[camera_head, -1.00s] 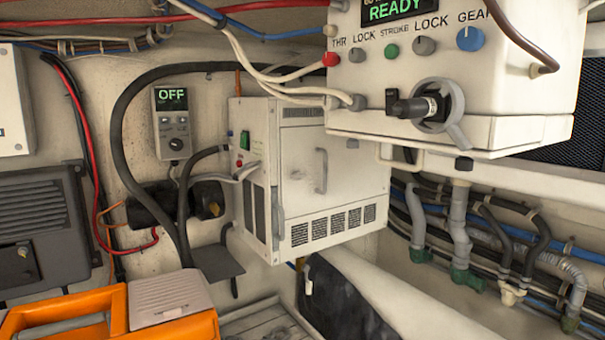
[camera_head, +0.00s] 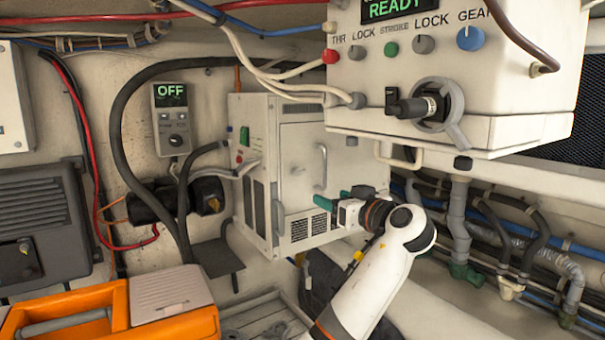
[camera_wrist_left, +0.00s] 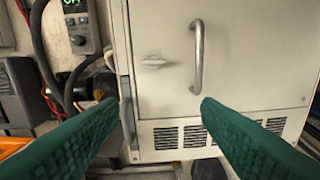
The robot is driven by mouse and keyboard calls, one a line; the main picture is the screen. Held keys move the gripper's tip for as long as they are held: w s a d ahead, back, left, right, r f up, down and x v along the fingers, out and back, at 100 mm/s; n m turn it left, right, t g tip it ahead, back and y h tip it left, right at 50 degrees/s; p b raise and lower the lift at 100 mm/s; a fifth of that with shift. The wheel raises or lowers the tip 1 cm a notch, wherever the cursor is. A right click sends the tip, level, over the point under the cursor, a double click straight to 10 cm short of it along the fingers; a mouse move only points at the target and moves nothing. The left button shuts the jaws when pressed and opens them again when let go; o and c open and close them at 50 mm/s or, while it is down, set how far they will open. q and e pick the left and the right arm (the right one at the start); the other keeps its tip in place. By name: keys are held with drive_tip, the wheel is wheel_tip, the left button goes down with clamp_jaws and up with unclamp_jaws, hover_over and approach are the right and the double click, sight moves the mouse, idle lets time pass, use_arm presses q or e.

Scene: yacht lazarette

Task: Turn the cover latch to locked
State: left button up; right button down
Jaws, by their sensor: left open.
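The white cabinet (camera_head: 262,140) hangs on the wall in the middle of the head view. Its door cover carries a small grey turn latch (camera_wrist_left: 153,62), lying about horizontal in the left wrist view; the latch also shows small in the head view (camera_head: 297,170). A vertical bar handle (camera_wrist_left: 197,55) is right of the latch. My left gripper (camera_head: 333,199) has green fingers and is in front of the lower part of the door. In the left wrist view its fingers (camera_wrist_left: 160,102) are spread apart and empty, with the latch above, between them. My right gripper is not in view.
A white control box (camera_head: 450,100) with knobs and a lever overhangs at the upper right. A grey lever (camera_head: 277,218) sits on the cabinet's left edge. An orange toolbox (camera_head: 120,312) stands at the lower left. Hoses and cables run along the walls.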

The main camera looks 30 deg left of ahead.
sight(301, 173)
use_arm(q)
drive_tip(key=shift+n+g+y, duration=0.3)
drive_tip(key=shift+n, duration=0.2)
drive_tip(key=w+a+r+p, duration=0.1)
drive_tip(key=a+p, duration=0.1)
drive_tip(key=a, duration=0.1)
drive_tip(key=w+a+r+p, duration=0.1)
drive_tip(key=a+p, duration=0.1)
drive_tip(key=a, duration=0.1)
drive_tip(key=w+a+r+p, duration=0.1)
drive_tip(key=a+p, duration=0.2)
drive_tip(key=a, duration=0.1)
drive_tip(key=shift+w+r, duration=0.2)
drive_tip(key=shift+w, duration=0.1)
drive_tip(key=shift+w+a+f+p, duration=0.25)
drive_tip(key=shift+w+a+p, duration=0.1)
drive_tip(key=shift+a, duration=0.35)
drive_tip(key=c, duration=1)
